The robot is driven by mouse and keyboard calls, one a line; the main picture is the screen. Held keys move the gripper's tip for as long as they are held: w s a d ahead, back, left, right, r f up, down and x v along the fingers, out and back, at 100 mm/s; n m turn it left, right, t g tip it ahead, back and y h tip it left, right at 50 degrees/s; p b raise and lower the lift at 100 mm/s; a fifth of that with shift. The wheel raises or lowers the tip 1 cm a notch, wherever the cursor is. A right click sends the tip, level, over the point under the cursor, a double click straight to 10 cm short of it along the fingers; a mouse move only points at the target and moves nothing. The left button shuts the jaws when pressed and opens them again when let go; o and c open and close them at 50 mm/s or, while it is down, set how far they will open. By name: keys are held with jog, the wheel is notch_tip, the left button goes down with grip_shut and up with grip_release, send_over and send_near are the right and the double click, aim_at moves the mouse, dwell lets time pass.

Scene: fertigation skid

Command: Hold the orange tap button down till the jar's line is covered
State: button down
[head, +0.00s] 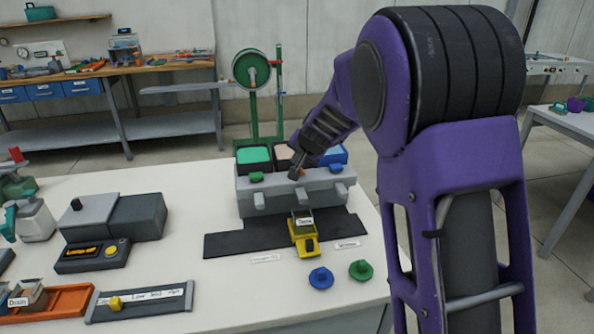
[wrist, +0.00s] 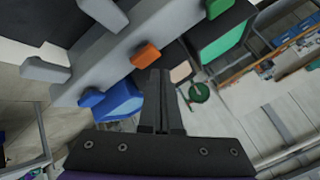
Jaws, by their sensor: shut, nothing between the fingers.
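The orange tap button (wrist: 146,54) is on the grey tap block (head: 262,190), between a green button (head: 256,177) and a blue button (head: 336,168). My gripper (wrist: 155,73) is shut and empty, its tips right by the orange button in the wrist view. I cannot tell whether they touch it. In the head view my gripper (head: 295,174) hides most of the button. A small labelled jar (head: 303,217) sits in a yellow holder (head: 307,248) in front of the middle spout. Its line and fill level are too small to tell.
Green (head: 254,155), beige (wrist: 181,71) and blue (wrist: 118,101) tanks stand behind the block. A blue knob-like lid (head: 321,278) and a green one (head: 360,270) lie on the table. A dark grey machine (head: 133,218) stands at left.

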jog(key=shift+f, duration=0.15)
dwell(0.4)
jog(key=shift+f+b, duration=0.3)
jog(key=shift+b, duration=0.15)
jog(key=shift+f+b, duration=0.35)
jog(key=shift+f, duration=0.25)
dwell(6.4)
